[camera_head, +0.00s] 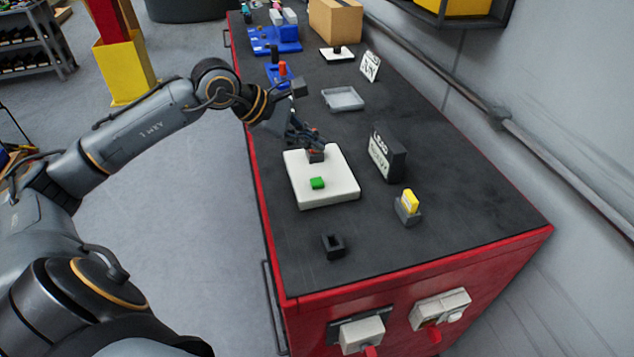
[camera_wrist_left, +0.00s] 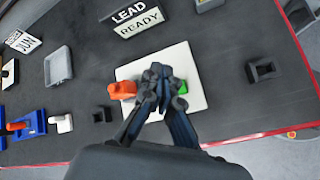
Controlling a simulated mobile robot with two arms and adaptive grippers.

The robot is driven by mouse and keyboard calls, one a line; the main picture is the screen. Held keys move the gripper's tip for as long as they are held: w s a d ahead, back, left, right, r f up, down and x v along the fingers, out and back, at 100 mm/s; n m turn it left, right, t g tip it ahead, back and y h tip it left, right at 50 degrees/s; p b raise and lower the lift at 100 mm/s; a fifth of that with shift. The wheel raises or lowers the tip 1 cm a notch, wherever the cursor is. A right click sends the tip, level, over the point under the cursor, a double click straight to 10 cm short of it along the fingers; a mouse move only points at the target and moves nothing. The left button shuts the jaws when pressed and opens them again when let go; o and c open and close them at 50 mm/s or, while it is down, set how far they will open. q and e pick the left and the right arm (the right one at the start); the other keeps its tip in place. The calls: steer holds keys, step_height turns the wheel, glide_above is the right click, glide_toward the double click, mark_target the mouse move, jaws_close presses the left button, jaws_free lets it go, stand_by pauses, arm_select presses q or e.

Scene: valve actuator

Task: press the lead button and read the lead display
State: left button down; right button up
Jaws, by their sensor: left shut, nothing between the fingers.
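The lead display (camera_head: 386,158) is a dark upright box with white label panels, standing on the bench beside a white plate (camera_head: 343,190). In the left wrist view the display (camera_wrist_left: 137,19) reads "LEAD" above "READY". A green button (camera_head: 317,183) sits on the plate; in the left wrist view it (camera_wrist_left: 183,87) is partly hidden by my fingers. An orange piece (camera_wrist_left: 122,90) shows at the plate's other side. My left gripper (camera_head: 315,148) is shut and empty, over the plate's far part. Whether its fingertips touch anything is unclear. My right gripper is not in view.
A yellow piece in a grey holder (camera_head: 408,211) and a small black holder (camera_head: 333,245) stand nearer on the dark bench. Behind are a grey tray (camera_head: 343,98), a small sign (camera_head: 370,66), blue fixtures (camera_head: 275,40) and a cardboard box (camera_head: 336,20). A wall pipe runs along the right.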

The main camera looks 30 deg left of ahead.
mark_target(322, 180)
arm_select(q)
step_height(322, 180, down, 6)
steer(key=b, duration=0.3)
steer(key=shift+f+b, duration=0.25)
steer(key=shift+b, duration=0.1)
steer(key=shift+f+b, duration=0.35)
steer(key=shift+b, duration=0.05)
stand_by(0.7)
steer(key=shift+f+b, duration=0.35)
steer(key=shift+b, duration=0.3)
steer(key=shift+f+b, duration=0.6)
steer(key=shift+b, duration=0.1)
stand_by(0.5)
steer(key=shift+r, duration=0.15)
steer(key=shift+r+p, duration=0.5)
steer(key=shift+r, duration=0.35)
